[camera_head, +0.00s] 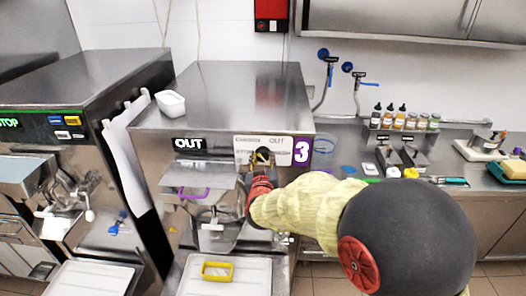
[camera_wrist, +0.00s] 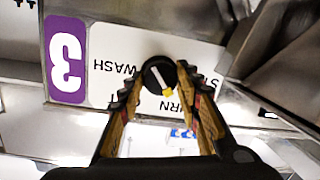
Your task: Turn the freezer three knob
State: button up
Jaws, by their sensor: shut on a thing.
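The freezer three knob (camera_wrist: 157,76) is black with a white pointer bar tipped yellow. It sits on a white label panel beside a purple "3" sign (camera_wrist: 66,60), which appears upside down in the wrist view. In the head view the knob (camera_head: 263,155) is partly hidden by my gripper, left of the purple "3" sign (camera_head: 302,151). My gripper (camera_wrist: 159,82) is shut on the knob, with one fingertip on each side of it. My gripper (camera_head: 257,166) reaches the front of the steel freezer (camera_head: 225,95) in the head view.
A white tub (camera_head: 170,103) stands on the freezer top's left edge. Below the panel are a purple handle (camera_head: 193,193) and a yellow frame (camera_head: 217,271) on a white tray. A second freezer (camera_head: 80,85) stands left. A counter with bottles (camera_head: 400,121) is at right.

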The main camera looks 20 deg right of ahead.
jog(key=n+p, duration=0.2)
jog(key=p, duration=0.1)
jog(key=n+h+p, duration=0.1)
jog(key=n+p, duration=0.2)
jog(key=shift+a+r+n+g, duration=0.15)
jog(key=shift+r+n+g, duration=0.05)
jog(key=shift+n+g, duration=0.1)
jog(key=shift+w+f+n+h+p, duration=0.1)
jog(key=shift+n+h+p, duration=0.4)
jog(key=shift+n+p, duration=1.05)
jog(key=o, duration=1.2)
jog(key=shift+f, duration=0.1)
jog(key=shift+c, duration=0.2)
jog(key=v, duration=1.2)
